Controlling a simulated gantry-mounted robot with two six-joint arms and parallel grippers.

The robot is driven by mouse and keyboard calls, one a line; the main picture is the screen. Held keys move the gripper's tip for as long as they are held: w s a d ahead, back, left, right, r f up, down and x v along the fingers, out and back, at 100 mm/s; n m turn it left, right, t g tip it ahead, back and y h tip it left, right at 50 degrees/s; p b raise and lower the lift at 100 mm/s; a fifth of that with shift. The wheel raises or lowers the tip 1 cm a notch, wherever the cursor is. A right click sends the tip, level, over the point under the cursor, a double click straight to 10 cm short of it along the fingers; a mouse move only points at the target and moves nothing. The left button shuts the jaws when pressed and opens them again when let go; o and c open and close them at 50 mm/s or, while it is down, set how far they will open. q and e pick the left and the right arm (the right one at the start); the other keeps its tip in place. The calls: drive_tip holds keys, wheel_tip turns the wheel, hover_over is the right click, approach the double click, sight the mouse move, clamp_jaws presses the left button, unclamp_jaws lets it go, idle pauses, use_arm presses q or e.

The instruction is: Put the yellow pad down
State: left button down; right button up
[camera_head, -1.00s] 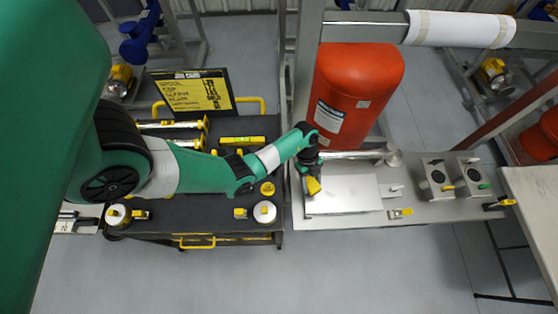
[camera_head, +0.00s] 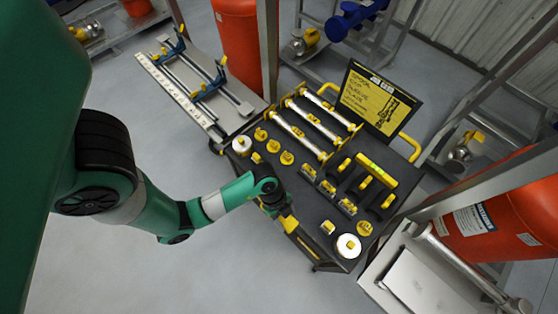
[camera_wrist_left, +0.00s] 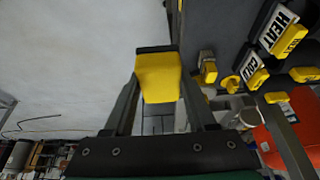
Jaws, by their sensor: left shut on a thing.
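My left gripper (camera_head: 283,212) is shut on the yellow pad (camera_head: 289,224), near the front edge of the black cart (camera_head: 300,203) in the head view. In the left wrist view the pad (camera_wrist_left: 158,78) sits between the two fingers (camera_wrist_left: 158,95), with a dark strip along its far end. Pale floor lies beyond it on the left, and the dark cart is on the right. I cannot tell how high the pad is above the cart edge. My right gripper is not in view.
The cart carries yellow-ended rods (camera_head: 299,131), yellow-topped pucks (camera_head: 287,158), a yellow level (camera_head: 377,170), a white round piece (camera_head: 348,246) and a job card sign (camera_head: 377,100). A grey bench with rails (camera_head: 190,85) stands behind left. A steel bench with a plate (camera_head: 425,286) and red tank (camera_head: 495,222) are right.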

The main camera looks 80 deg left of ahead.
use_arm(q)
drive_tip(key=shift+w+a+f, duration=0.1)
drive_tip(key=shift+w, duration=0.05)
drive_tip(key=w+a+f+b, duration=0.2)
drive_tip(key=a+f+b, duration=0.15)
drive_tip(key=a, duration=0.45)
drive_tip(key=b, duration=0.3)
hover_over(289, 191)
drive_tip(key=d, duration=0.2)
wheel_tip(289, 191, down, 6)
drive_tip(key=shift+s+a+r, duration=0.1)
drive_tip(key=shift+a+r, duration=0.05)
drive_tip(key=shift+a, duration=0.1)
drive_tip(key=f, duration=0.1)
drive_tip(key=f+b, duration=0.1)
drive_tip(key=f, duration=0.1)
drive_tip(key=shift+a, duration=0.25)
drive_tip(key=shift+f, duration=0.3)
